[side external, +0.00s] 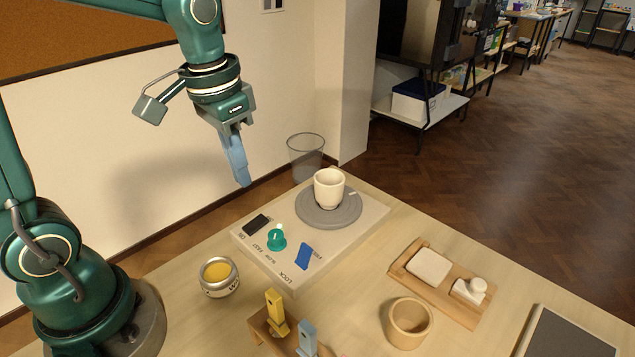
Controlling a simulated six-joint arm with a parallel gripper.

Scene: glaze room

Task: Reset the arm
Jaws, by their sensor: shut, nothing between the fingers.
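My gripper (241,180) hangs in the air at the upper left, with its blue-grey fingers pointing down and shut. Nothing shows between them. It is above and behind the left side of the table (455,325), apart from everything on it. My green arm comes up from its base at the lower left and reaches over to the gripper.
A white cup (329,189) stands on a grey round wheel (327,216) on a control board (361,226). Nearby are a can (219,287), a stand with yellow (275,307) and grey-blue (307,338) pieces, a wooden cup (408,323) and a wooden tray (453,303).

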